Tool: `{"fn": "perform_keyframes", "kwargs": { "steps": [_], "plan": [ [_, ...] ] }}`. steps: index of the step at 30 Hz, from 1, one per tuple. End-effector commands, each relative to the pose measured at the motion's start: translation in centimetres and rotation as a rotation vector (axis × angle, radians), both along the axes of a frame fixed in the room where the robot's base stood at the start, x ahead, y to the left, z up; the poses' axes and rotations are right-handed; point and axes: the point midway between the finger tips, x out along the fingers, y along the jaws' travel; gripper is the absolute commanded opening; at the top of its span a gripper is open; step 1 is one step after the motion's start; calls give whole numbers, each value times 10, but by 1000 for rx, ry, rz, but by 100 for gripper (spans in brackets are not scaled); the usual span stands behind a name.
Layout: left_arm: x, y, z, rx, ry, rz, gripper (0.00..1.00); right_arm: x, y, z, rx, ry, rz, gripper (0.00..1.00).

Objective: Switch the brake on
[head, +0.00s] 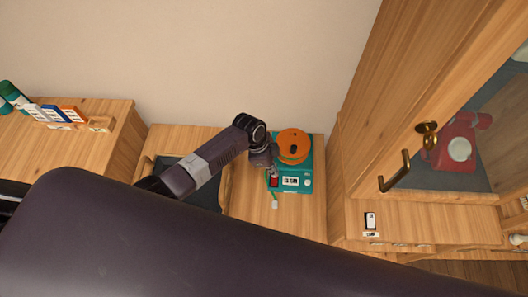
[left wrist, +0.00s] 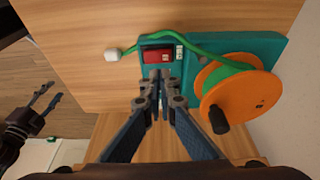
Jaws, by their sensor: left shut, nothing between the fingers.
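A teal device (head: 305,171) with an orange reel (head: 293,146) stands on the wooden surface; the reel also shows in the left wrist view (left wrist: 240,100). A red switch (left wrist: 157,56) sits in a dark recess on the device, beside a small white label. My left gripper (left wrist: 160,76) is shut and empty, its tips at the edge of the switch; I cannot tell whether they touch. In the head view the left gripper (head: 272,168) partly covers the device near the switch (head: 274,182). My right gripper (left wrist: 46,100) is open, off to the left in the left wrist view.
A green cord with a white plug (left wrist: 112,56) runs from the reel over the wood. A dark tray (head: 212,193) lies left of the device. A cabinet with a glass door and brass handle (head: 394,180) stands right, a red phone (head: 458,148) behind the glass.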

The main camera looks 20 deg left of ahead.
Motion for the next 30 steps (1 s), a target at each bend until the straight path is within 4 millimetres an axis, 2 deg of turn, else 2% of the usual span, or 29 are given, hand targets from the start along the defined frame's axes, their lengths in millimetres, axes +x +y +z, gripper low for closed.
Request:
{"fn": "perform_keyframes", "kwargs": {
  "steps": [9,15,21,30],
  "plan": [
    [-2,17,54,0,-5,-1,0,0,4,-9,4,0,-1,40],
    [-4,26,81,-1,-2,0,0,-1,0,-13,0,1,1,40],
    [-5,28,93,0,-1,0,0,-1,-1,-14,-1,1,1,40],
    [-5,28,94,0,0,0,0,-1,-1,-14,-1,1,1,40]
  ]
}}
